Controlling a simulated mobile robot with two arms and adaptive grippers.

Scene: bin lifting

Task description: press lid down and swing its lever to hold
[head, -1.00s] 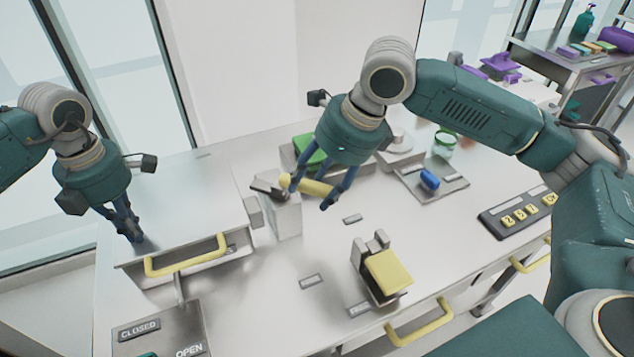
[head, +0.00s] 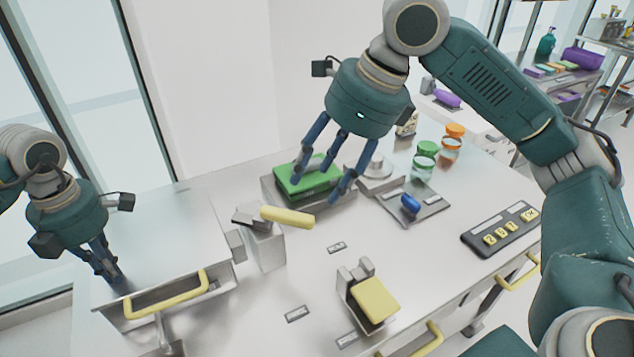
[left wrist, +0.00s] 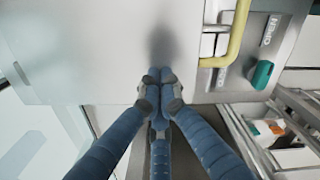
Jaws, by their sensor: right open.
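The grey lid (head: 165,235) with a yellow handle (head: 168,294) lies flat at the left of the bench. My left gripper (head: 116,278) has its fingers together, tips down at the lid; the left wrist view shows the fingertips (left wrist: 160,78) bunched over the lid surface (left wrist: 80,50). I cannot tell how hard they touch. A lever with a yellow grip (head: 287,217) sits on a grey post (head: 266,247) beside the lid's right edge, its grip pointing right. My right gripper (head: 322,185) is open and empty, above and behind the lever, near a green block.
The green block (head: 308,177) sits in a grey tray. A second yellow-topped lever (head: 375,298) stands at front centre. A blue knob (head: 411,204), jars (head: 424,160) and a keypad (head: 500,230) are to the right. A teal knob (left wrist: 262,74) shows beside the OPEN label.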

